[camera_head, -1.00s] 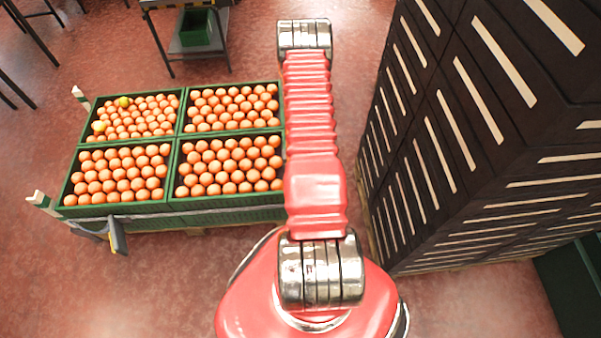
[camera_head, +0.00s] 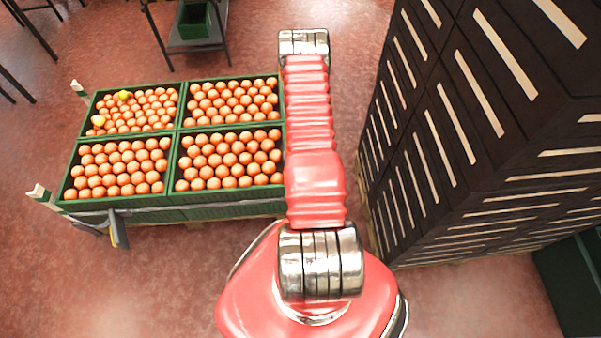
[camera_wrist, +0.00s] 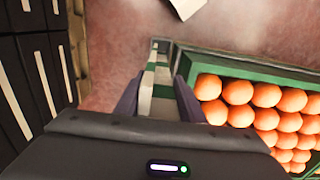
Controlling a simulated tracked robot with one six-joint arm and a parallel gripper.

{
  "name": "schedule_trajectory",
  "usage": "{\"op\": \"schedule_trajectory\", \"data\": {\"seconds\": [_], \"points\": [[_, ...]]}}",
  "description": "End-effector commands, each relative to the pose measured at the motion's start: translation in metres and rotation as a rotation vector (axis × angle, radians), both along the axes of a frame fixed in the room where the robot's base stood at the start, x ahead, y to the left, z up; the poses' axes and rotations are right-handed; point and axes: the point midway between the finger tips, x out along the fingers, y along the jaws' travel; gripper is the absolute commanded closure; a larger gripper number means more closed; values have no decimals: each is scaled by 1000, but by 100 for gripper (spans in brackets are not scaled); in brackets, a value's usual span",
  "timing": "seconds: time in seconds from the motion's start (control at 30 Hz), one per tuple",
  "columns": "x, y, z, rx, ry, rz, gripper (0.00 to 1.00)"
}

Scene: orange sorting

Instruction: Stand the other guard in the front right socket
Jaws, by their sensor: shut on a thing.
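My gripper (camera_wrist: 157,84) is shut on a guard (camera_wrist: 148,80), a post banded white and green, seen between the two fingers in the wrist view. The guard lies alongside the outer corner of a green crate (camera_wrist: 235,66) of oranges. In the head view my own arm hides the gripper, the held guard and the front right corner, so I cannot see the front right socket. Whether the guard's foot touches a socket cannot be told. White-tipped posts stand at the back left (camera_head: 80,88) and front left (camera_head: 38,193) corners of the crate block.
Several green crates (camera_head: 120,203) full of oranges stand together on a pallet left of my arm. A tall stack of black crates (camera_head: 440,130) rises close on the right. A grey clamp-like part (camera_head: 118,232) hangs at the front left. A table (camera_head: 195,45) stands behind.

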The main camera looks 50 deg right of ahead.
Motion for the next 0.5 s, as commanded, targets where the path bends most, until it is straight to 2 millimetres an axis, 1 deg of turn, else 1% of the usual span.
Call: {"op": "schedule_trajectory", "data": {"seconds": [0.17, 0.47, 0.5], "points": [[0, 0, -4, 0, 0, 0, 100], [0, 0, -5, 0, 0, -1, 100], [0, 0, -5, 0, 0, -1, 63]]}}
